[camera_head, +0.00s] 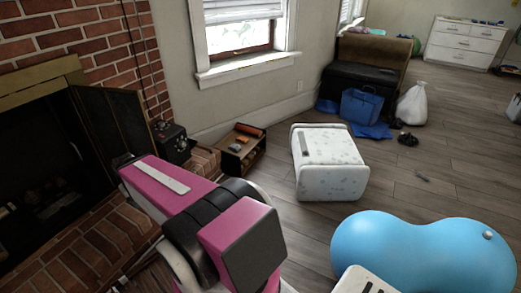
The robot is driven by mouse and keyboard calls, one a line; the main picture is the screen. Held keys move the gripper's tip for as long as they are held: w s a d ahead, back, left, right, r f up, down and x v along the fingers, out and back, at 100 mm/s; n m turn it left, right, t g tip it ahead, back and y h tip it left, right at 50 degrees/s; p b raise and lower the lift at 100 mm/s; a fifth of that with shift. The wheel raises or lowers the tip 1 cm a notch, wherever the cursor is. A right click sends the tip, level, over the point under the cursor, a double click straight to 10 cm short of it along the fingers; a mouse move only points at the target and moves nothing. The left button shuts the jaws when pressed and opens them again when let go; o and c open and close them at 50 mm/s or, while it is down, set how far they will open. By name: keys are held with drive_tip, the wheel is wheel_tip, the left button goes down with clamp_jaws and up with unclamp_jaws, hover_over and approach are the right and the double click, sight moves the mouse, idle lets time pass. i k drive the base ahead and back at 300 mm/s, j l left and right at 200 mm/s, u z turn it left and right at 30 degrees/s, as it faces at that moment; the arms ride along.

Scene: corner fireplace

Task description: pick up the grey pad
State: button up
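I cannot pick out the grey pad with certainty. A small flat dark-grey thing (423,177) lies on the wood floor right of the white box, too small to identify. A grey strip (305,143) shows on the left part of the white box (335,160), and I cannot tell whether it is separate from the box. My pink and black arm fills the lower middle of the view and hides the floor behind it. My gripper's fingers do not show.
A blue peanut-shaped ball (425,255) stands at the lower right. A brick fireplace (105,235) is at left, with a small wooden crate (240,150) beside it. A blue bag (361,106) and white sack (412,104) stand farther back. Floor right of the box is mostly clear.

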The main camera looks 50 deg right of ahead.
sight(236, 148)
drive_tip(key=z, duration=1.45)
drive_tip(key=u, duration=2.65)
drive_tip(key=z, duration=2.65)
drive_tip(key=i+l, duration=0.1)
drive_tip(key=i, duration=0.7)
